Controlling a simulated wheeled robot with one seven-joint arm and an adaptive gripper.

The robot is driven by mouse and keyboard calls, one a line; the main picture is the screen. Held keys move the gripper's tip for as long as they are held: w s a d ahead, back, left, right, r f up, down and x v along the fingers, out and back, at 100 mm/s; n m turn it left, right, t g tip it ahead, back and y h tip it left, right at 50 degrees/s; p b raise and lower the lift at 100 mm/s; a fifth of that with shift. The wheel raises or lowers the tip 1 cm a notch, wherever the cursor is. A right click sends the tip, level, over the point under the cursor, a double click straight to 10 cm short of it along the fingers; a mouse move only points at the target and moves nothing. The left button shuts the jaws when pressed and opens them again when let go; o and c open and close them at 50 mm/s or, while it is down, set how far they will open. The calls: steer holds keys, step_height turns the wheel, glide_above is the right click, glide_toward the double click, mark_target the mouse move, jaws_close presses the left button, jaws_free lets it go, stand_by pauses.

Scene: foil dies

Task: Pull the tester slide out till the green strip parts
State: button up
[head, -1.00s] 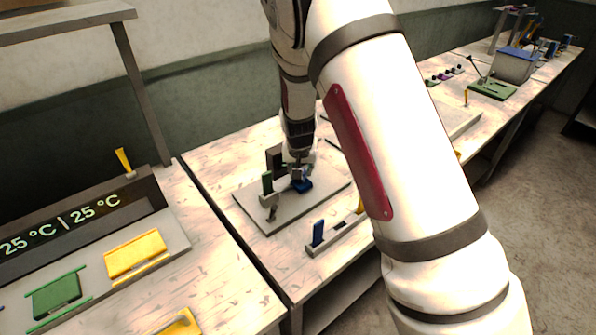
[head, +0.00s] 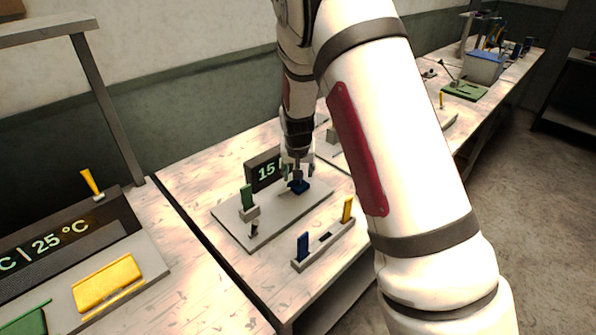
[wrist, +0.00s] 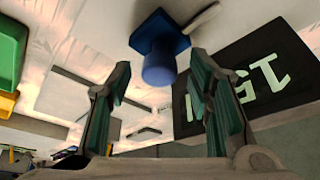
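The tester has a pale grey base plate (head: 275,222) and a dark display (head: 263,172) reading 15, part hidden by my arm in the head view. The display also shows upside down in the wrist view (wrist: 262,82). An upright green piece, apparently the green strip (head: 247,196), stands in a grey block on the plate. The blue slide (head: 298,187) has a round blue knob (wrist: 158,70). My gripper (head: 297,172) is just above the slide. In the wrist view its fingers (wrist: 160,92) are apart, and the knob appears between and beyond them; contact cannot be told.
A rack (head: 322,243) with a blue piece (head: 303,246) and a yellow piece (head: 347,208) sits in front of the tester. A station with a temperature display (head: 50,247) and a yellow plate (head: 108,284) stands on the left table. My arm covers the middle right.

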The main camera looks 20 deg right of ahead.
steer(key=v, duration=1.2)
steer(key=shift+s, duration=0.1)
steer(key=s+a+r+n+y, duration=0.2)
steer(key=s+a+r, duration=0.1)
steer(key=s+r, duration=1.1)
steer(key=s+a+r+n+t, duration=0.1)
steer(key=s+n, duration=0.1)
steer(key=s, duration=1.5)
steer(key=shift+s+a+r, duration=0.3)
steer(key=shift+s+r, duration=0.05)
